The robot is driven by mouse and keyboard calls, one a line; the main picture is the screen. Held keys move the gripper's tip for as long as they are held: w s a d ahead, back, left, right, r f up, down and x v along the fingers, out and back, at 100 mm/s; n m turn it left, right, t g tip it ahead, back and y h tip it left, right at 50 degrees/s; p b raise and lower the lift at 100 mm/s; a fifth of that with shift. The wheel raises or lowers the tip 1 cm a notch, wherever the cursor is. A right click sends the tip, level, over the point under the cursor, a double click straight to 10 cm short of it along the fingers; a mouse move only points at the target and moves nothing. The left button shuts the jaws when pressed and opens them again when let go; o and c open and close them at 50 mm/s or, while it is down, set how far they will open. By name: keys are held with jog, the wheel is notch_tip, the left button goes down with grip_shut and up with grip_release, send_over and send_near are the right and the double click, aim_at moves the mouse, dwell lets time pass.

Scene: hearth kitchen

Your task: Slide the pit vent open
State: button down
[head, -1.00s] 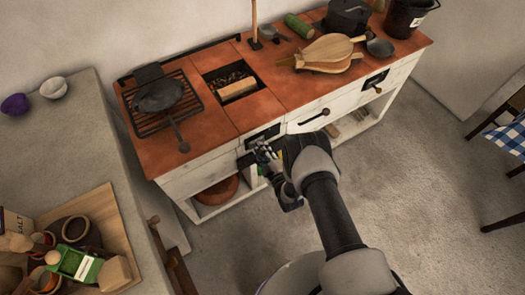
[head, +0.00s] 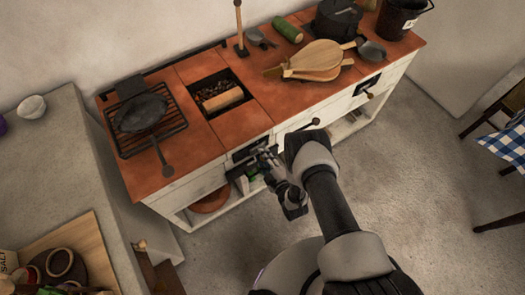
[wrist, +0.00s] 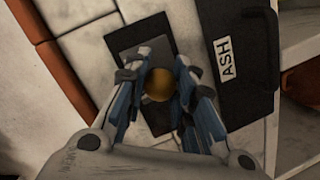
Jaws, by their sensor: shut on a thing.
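My gripper (wrist: 160,78) is shut on a round brass knob (wrist: 158,86), with one finger on each side of it in the wrist view. The knob stands in front of a dark plate (wrist: 122,32) set in the white hearth front, which I take to be the pit vent. The fingers hide much of the plate, and I cannot tell how far the vent is open. In the head view my gripper (head: 268,157) is at the hearth front, below the counter edge, and the knob is hidden there.
A black panel marked ASH (wrist: 240,45) lies close beside the plate. The orange countertop (head: 195,150) above holds a pan (head: 142,113) on a grate, bellows (head: 310,62) and a black pot (head: 337,18).

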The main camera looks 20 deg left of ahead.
jog(key=shift+w+d, duration=0.2)
jog(key=shift+d, duration=0.05)
jog(key=c, duration=1.5)
grip_release()
jog(key=shift+o, duration=1)
jog(key=shift+s, duration=0.1)
jog(key=v, duration=0.7)
jog(key=shift+s, duration=0.15)
jog(key=shift+d, duration=0.15)
